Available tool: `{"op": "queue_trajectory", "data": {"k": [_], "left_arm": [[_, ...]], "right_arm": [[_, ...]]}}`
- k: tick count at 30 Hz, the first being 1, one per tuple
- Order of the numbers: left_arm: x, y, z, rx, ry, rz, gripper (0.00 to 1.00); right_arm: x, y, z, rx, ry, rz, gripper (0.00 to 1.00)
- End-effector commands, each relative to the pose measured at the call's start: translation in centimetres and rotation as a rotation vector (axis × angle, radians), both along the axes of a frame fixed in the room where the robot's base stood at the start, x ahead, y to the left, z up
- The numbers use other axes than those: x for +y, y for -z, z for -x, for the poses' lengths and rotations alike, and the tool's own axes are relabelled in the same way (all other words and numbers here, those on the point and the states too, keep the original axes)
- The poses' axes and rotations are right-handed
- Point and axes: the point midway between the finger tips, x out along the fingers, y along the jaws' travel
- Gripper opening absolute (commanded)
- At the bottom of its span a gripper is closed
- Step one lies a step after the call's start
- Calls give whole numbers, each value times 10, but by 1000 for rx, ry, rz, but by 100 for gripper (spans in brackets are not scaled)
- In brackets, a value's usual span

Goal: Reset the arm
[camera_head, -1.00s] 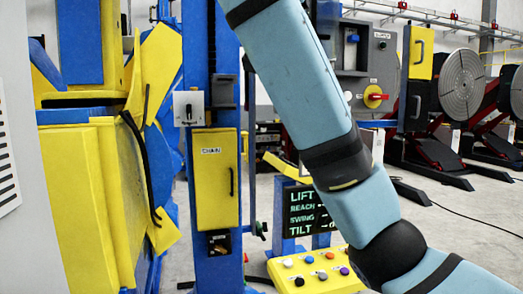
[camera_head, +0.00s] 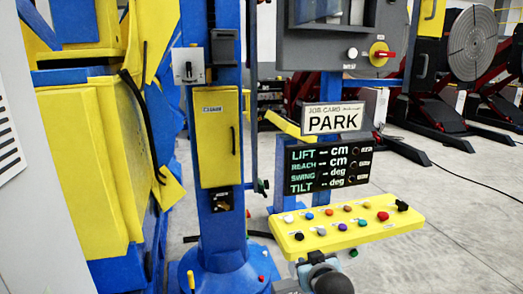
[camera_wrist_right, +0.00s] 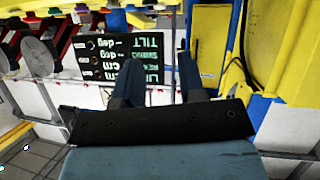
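In the head view a yellow push-button console (camera_head: 345,240) carries several coloured buttons, including a red one (camera_head: 383,215) toward its right end and a black knob (camera_head: 402,205) at the corner. Above it a black display (camera_head: 330,165) reads LIFT, REACH, SWING and TILT with dashes for values. A job card (camera_head: 334,118) above reads PARK. My right gripper (camera_wrist_right: 160,72) shows in the wrist view with its two dark fingers apart and nothing visible between them. Part of my arm shows at the bottom of the head view, just before the console. My left gripper is not in view.
A blue column (camera_head: 218,230) with a yellow door (camera_head: 217,136) stands left of the console. A grey cabinet with a red and yellow rotary switch (camera_head: 381,54) is above the display. Yellow and blue machinery (camera_head: 90,170) fills the left. Floor is open at right.

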Motion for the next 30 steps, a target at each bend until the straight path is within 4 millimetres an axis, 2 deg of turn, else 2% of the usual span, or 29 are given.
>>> {"op": "queue_trajectory", "data": {"k": [1, 3, 8, 12, 15, 18, 21, 24, 30], "left_arm": [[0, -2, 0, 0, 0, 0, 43], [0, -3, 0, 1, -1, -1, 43], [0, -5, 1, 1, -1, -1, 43], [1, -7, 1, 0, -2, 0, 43], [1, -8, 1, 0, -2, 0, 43], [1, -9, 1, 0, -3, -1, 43], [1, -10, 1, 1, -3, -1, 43], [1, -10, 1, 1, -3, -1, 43], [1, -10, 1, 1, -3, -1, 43]], "right_arm": [[-6, 34, 22, 28, -13, -7, 37], [-13, 70, 50, 48, -32, -20, 37], [-30, 141, 124, 91, -68, -52, 37], [-44, 188, 197, 123, -89, -79, 37], [-54, 210, 246, 141, -98, -95, 37], [-62, 223, 286, 153, -102, -109, 37], [-67, 231, 313, 160, -105, -117, 37], [-70, 234, 326, 163, -105, -122, 37], [-70, 234, 329, 162, -106, -124, 37]]}}
